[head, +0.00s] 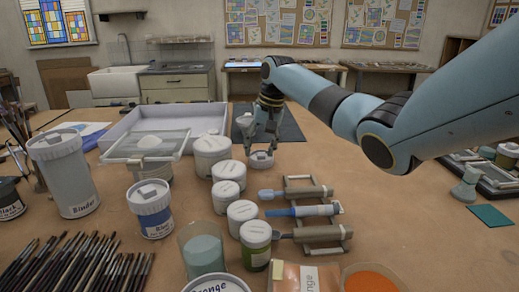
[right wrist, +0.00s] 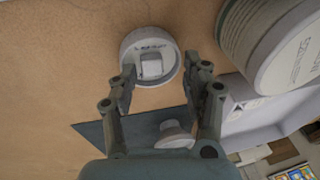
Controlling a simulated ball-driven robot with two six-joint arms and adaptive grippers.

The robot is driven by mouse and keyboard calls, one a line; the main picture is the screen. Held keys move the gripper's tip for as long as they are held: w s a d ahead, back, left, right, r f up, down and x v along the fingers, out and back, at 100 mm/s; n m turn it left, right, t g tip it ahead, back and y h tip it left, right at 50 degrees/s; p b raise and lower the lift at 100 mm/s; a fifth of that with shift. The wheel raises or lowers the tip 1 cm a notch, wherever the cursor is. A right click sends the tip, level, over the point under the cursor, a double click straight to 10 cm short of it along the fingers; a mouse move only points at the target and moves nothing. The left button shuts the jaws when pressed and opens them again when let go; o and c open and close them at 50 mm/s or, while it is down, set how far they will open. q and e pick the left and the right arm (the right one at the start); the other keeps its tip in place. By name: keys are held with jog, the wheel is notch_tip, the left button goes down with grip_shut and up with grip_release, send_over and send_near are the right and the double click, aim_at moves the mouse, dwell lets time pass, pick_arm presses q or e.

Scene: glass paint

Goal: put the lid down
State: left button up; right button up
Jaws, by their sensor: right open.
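A round white lid (head: 261,161) with a raised block-shaped handle sits on the brown table, just in front of the dark mat (head: 290,125). The lid shows whole in the right wrist view (right wrist: 136,47), handle towards the camera, with small print I cannot read. My right gripper (head: 262,143) is directly above and behind the lid, pointing down. In the right wrist view its two fingers (right wrist: 165,78) are spread apart, with the lid just beyond the tips and nothing held between them. My left gripper is not in view.
White tubs (head: 211,157) stand close left of the lid, one large in the right wrist view (right wrist: 280,45). A small white piece (right wrist: 174,135) is on the mat. A pale tray (head: 120,125) lies left. Tools on a rack (head: 318,235) lie in front.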

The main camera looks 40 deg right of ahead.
aim_at(268, 161)
jog(key=v, duration=1.1)
jog(key=shift+r, duration=0.2)
jog(key=shift+f, duration=0.1)
